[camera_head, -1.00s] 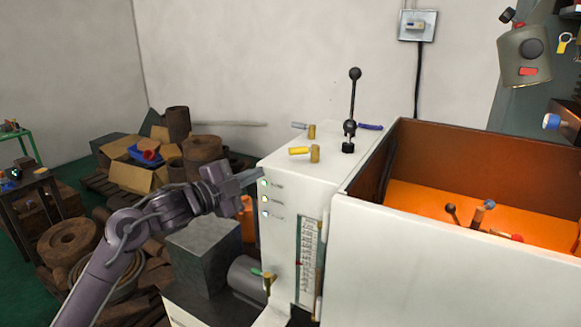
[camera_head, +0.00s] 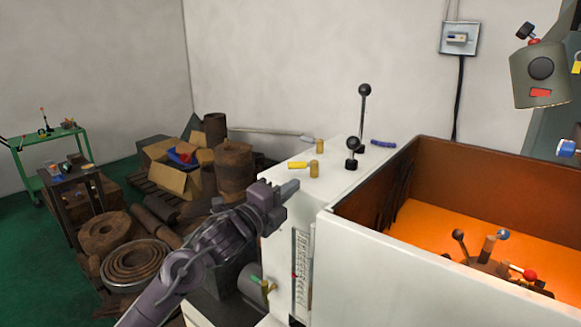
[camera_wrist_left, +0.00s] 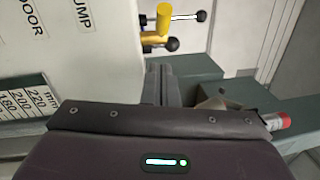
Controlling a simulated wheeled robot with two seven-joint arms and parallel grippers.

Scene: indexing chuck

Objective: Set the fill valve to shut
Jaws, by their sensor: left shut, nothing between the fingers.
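Several small valves show on the white cabinet (camera_head: 338,182), and I cannot read which one is the fill valve. A yellow-handled brass valve (camera_head: 314,168) sits on its top, with another brass valve (camera_head: 320,147) behind it. A green-handled brass valve (camera_head: 265,287) is low on the front. My left gripper (camera_head: 289,187) is shut and empty, just in front of the cabinet's upper left edge and below the yellow handle. My right gripper is out of view.
Black-knobbed levers (camera_head: 363,92) and a blue handle (camera_head: 383,143) stand on the cabinet top. An open orange-lit tub (camera_head: 420,258) is at the right. Rusty stock and boxes (camera_head: 180,165) lie behind my left arm. A green cart (camera_head: 45,150) stands far left.

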